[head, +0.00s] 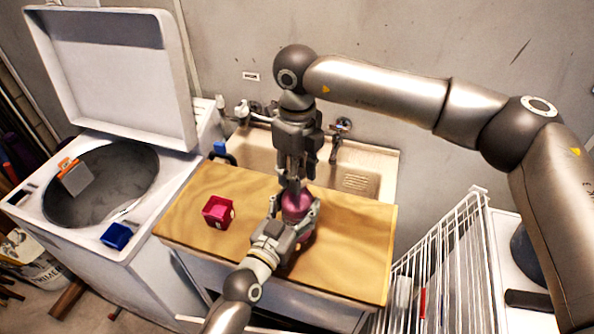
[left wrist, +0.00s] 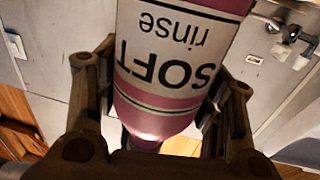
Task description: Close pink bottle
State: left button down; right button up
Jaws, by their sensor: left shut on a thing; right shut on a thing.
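The pink bottle (head: 297,200) stands on the wooden board. In the left wrist view, the bottle (left wrist: 170,75) fills the space between the fingers, with its white label reading "SOFT rinse" upside down. My left gripper (head: 292,217) is shut around the bottle's body from the near side. My right gripper (head: 293,183) points down directly over the bottle's top, its fingertips closed there. What it holds is hidden between its fingers, likely the cap; I cannot tell how it sits on the neck.
A dark pink box (head: 218,211) lies on the wooden board (head: 350,235) left of the bottle. The sink (head: 372,163) is behind. An open washer (head: 45,245) stands left, with a blue box (head: 117,235) on its edge. A white wire rack (head: 440,262) stands right.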

jog(key=m, duration=0.6)
jog(key=shift+m, duration=0.4)
jog(key=m, duration=0.7)
jog(key=o, duration=1.2)
notch_tip(320, 180, up, 12)
